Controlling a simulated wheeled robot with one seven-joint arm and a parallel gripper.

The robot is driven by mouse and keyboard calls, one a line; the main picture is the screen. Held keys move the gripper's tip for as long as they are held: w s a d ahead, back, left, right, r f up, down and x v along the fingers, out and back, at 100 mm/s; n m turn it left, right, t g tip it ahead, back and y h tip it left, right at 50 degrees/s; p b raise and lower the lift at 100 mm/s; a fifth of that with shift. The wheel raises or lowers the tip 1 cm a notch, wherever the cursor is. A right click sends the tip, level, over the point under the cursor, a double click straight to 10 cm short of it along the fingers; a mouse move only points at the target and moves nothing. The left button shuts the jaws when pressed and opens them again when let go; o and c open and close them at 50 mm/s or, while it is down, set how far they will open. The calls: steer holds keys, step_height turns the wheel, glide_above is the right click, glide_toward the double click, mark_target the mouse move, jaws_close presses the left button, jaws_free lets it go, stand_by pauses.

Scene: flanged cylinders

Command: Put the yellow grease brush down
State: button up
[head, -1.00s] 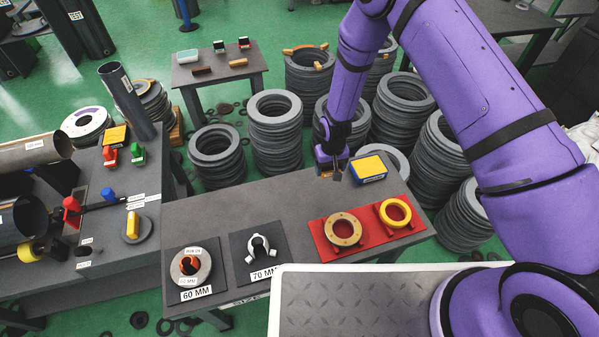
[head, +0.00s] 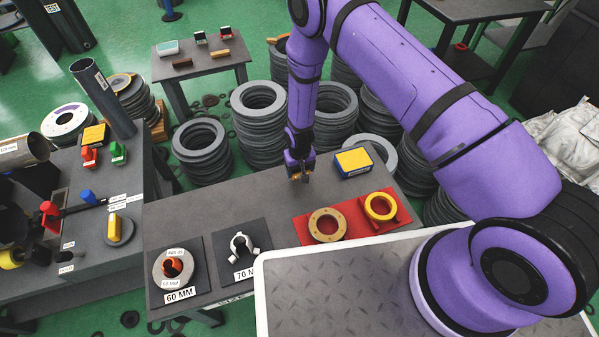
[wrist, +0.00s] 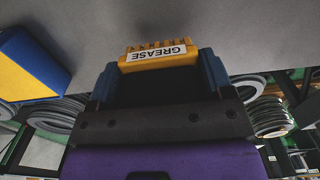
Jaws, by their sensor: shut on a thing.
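The yellow grease brush (wrist: 160,54), with a white GREASE label, is between the blue fingertips of my gripper (wrist: 160,72) in the wrist view. In the head view my gripper (head: 298,175) points down over the back part of the grey middle table (head: 215,205). Only a small yellowish bit of the brush shows there. The gripper is shut on the brush. I cannot tell whether the brush touches the tabletop.
A blue and yellow box (head: 353,162) stands right of my gripper. A red mat (head: 300,228) with a tan ring (head: 327,224) and a yellow ring (head: 380,206) lies in front. Ring stacks (head: 258,115) stand behind. The tabletop left of my gripper is clear.

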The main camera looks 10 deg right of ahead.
steer(key=shift+f, duration=1.2)
steer(key=shift+f, duration=0.1)
steer(key=o, duration=1)
steer(key=shift+c, duration=0.2)
step_height(320, 180, up, 12)
steer(key=shift+r, duration=0.15)
